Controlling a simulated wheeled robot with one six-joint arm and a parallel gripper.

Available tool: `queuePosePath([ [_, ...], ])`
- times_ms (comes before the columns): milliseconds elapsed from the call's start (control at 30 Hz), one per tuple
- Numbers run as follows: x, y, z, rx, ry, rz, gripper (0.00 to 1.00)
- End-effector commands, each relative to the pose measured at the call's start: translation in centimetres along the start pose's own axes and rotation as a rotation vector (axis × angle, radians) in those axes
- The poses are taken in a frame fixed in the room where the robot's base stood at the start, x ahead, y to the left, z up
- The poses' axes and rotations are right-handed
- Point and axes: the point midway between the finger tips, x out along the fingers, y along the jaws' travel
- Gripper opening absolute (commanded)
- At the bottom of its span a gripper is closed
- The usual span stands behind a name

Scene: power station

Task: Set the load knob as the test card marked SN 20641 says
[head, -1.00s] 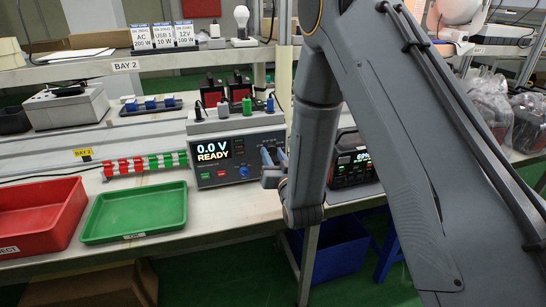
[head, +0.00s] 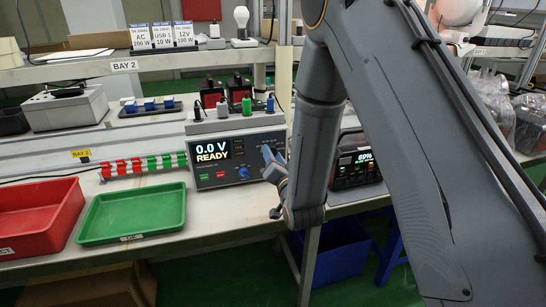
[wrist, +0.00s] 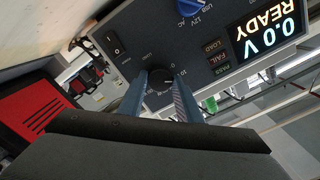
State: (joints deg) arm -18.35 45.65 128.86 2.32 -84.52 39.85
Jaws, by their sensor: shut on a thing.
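The black load knob (wrist: 161,79) shows in the wrist view on the tester's dark front panel (wrist: 150,30), with printed numbers around it. My gripper (wrist: 160,82) is shut on this knob, one blue-grey finger on each side. I cannot read the knob's pointer. In the head view my gripper (head: 273,163) is at the right end of the panel and hides the knob. Three white cards stand on the shelf: an AC card (head: 141,37), a USB 1 10 W card (head: 162,36) and a 12V 100 W card (head: 185,34). Their serial numbers are too small to read surely.
The tester's display (head: 212,150) reads 0.0 V READY. A blue selector knob (head: 244,173) sits left of my gripper, with a rocker switch (wrist: 113,43) also on the panel. A power station (head: 357,160) stands right, a green tray (head: 133,212) and red tray (head: 38,215) left.

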Motion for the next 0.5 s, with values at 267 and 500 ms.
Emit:
queuePosePath([
  [267, -0.03, 0.01, 0.01, 0.0, -0.001, 0.0, 0.09],
  [500, -0.02, 0.01, 0.01, -0.001, 0.0, 0.0, 0.5],
])
